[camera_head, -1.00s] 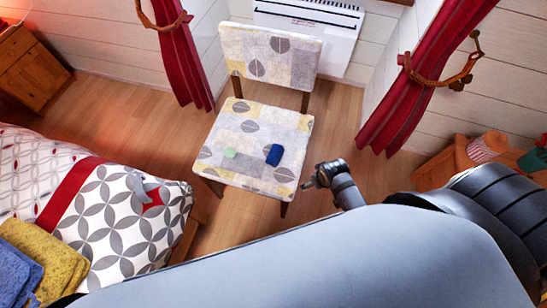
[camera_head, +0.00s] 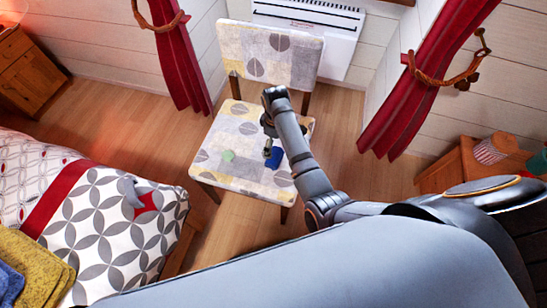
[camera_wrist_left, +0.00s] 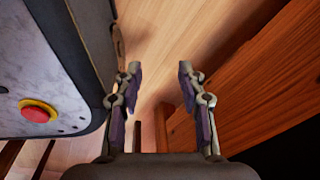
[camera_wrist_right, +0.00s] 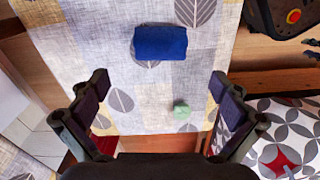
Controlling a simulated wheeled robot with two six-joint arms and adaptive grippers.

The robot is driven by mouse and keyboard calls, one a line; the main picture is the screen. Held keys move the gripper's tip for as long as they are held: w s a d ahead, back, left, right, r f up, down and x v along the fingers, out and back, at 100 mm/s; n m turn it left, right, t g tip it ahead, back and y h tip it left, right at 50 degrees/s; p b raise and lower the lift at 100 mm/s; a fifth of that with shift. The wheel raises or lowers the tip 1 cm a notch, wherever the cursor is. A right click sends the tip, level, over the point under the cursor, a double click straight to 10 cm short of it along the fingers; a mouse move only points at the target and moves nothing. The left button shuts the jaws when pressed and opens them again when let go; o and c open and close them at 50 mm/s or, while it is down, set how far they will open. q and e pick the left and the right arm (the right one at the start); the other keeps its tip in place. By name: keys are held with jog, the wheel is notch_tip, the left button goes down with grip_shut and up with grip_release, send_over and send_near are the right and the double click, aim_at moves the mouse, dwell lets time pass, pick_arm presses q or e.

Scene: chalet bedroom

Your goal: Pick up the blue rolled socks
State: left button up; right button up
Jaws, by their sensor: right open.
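The blue rolled socks (camera_head: 274,157) lie on the patterned seat of the chair (camera_head: 240,175). In the right wrist view the socks (camera_wrist_right: 160,42) are in the upper middle, ahead of the fingers. My right gripper (camera_head: 267,149) is over the seat, beside and above the socks, its fingers pointing down. In its wrist view the right gripper (camera_wrist_right: 160,88) is open with nothing between its fingers. My left gripper (camera_wrist_left: 158,75) shows only in its own wrist view, open and empty, above the wooden floor.
A small green object (camera_head: 228,155) lies on the seat left of the socks. The chair backrest (camera_head: 268,55) stands behind the seat. A bed (camera_head: 110,230) is at the left, and a wooden cabinet (camera_head: 470,165) at the right. Dark wooden furniture (camera_wrist_left: 250,95) is close to my left gripper.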

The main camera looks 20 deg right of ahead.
aim_at(274, 154)
jog(key=shift+w+a, duration=0.15)
jog(key=shift+a, duration=0.1)
notch_tip(274, 154, down, 4)
jog(key=shift+f+b, duration=0.2)
jog(key=shift+b, duration=0.5)
jog(key=shift+f, duration=0.45)
notch_tip(274, 154, down, 4)
jog(key=shift+f+b, duration=0.2)
jog(key=shift+b, duration=0.75)
jog(key=shift+f, duration=0.4)
pick_arm(q)
jog(key=w, duration=0.6)
jog(key=shift+f, duration=0.25)
jog(key=shift+w, duration=0.1)
pick_arm(e)
jog(key=shift+c, duration=0.3)
jog(key=c, duration=1)
